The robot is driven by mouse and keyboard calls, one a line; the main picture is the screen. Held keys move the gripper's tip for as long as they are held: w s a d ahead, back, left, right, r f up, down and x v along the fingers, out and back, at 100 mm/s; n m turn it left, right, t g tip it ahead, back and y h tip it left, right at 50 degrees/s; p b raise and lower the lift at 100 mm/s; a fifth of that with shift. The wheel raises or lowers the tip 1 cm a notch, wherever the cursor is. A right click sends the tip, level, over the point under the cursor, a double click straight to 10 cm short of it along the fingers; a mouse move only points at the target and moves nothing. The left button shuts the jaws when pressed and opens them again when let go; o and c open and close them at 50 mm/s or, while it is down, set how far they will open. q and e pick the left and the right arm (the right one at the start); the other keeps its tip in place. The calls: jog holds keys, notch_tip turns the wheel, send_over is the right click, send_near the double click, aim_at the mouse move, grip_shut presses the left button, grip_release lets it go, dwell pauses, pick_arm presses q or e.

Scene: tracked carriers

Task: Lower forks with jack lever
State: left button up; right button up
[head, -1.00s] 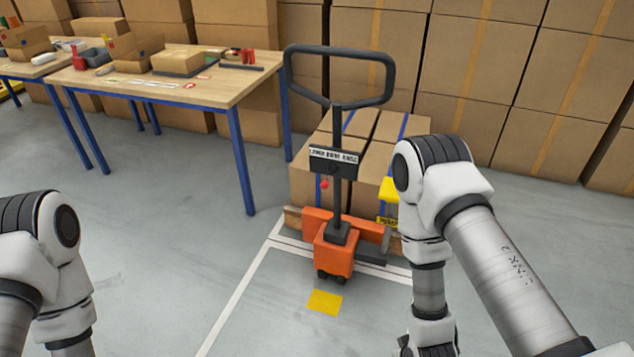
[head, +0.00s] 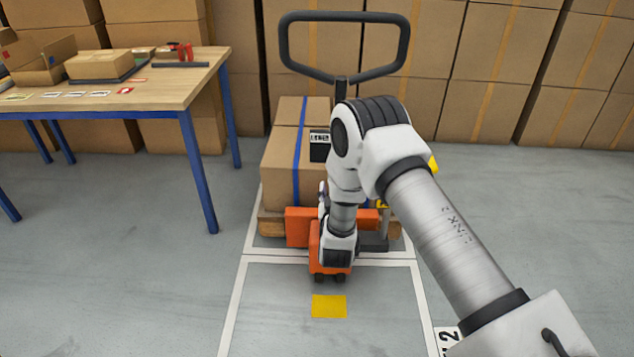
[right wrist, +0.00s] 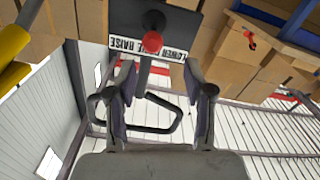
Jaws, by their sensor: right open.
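The pallet jack has an orange base (head: 298,228) and a black loop handle (head: 345,16) standing upright. Its black control plate (head: 319,152) is partly hidden by my right arm in the head view. In the right wrist view the plate (right wrist: 180,20) appears upside down with LOWER and RAISE lettering. The red-knobbed jack lever (right wrist: 151,42) stands out from it. My right gripper (right wrist: 157,92) is open and empty, its fingers spread just short of the knob, not touching it. The forks are hidden. My left gripper is out of view.
Cartons (head: 283,165) on a wooden pallet stand behind the jack. A wooden table (head: 160,95) with blue legs is at the left, and stacked boxes line the back. A yellow floor mark (head: 329,306) lies before the jack. The floor around is clear.

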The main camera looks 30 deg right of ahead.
jog(key=x, duration=0.5)
jog(key=d+x, duration=0.1)
jog(key=x, duration=0.2)
jog(key=shift+s, duration=0.35)
jog(key=shift+a, duration=0.1)
grip_shut()
